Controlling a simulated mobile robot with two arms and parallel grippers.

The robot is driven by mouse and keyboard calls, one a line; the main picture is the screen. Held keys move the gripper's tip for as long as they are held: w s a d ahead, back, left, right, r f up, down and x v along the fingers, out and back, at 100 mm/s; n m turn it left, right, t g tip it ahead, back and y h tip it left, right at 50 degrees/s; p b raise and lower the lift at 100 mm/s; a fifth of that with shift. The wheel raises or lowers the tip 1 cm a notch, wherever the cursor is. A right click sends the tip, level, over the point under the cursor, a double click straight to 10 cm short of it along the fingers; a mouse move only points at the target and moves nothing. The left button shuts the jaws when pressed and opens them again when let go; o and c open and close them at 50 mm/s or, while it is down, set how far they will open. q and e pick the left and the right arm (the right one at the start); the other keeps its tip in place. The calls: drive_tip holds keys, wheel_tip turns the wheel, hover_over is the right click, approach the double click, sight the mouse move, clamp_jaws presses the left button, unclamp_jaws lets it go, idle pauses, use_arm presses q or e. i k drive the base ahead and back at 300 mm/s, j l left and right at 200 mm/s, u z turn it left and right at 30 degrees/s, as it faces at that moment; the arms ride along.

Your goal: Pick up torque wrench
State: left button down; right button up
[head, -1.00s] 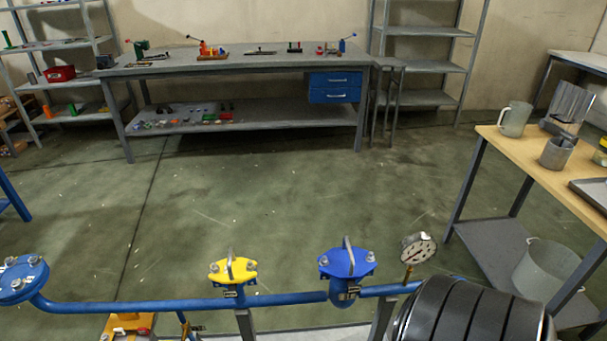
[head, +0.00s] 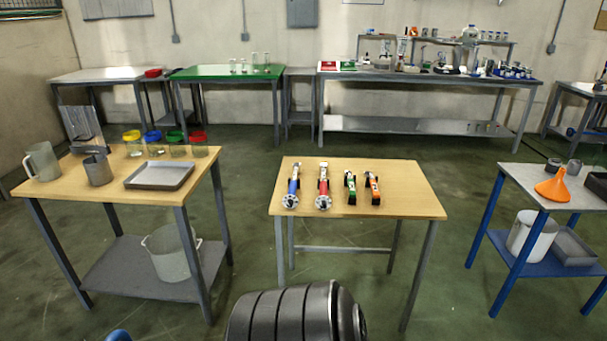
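Four hand tools lie side by side on the wooden table in the middle of the head view. From left to right they are a tool with a blue grip (head: 293,186), one with a red grip (head: 323,186), a smaller green one (head: 350,187) and a smaller orange one (head: 373,188). The blue and red tools have round metal heads at their near ends. I cannot tell for sure which is the torque wrench. Neither of my grippers is in view.
The wooden table (head: 415,200) has bare top around the tools. A table with jars and a tray (head: 160,175) is left; a blue-legged table with an orange funnel (head: 553,188) is right. Floor lies between them.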

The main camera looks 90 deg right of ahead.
sight(296, 166)
drive_tip(key=l+z, duration=0.1)
drive_tip(key=z, duration=2.6)
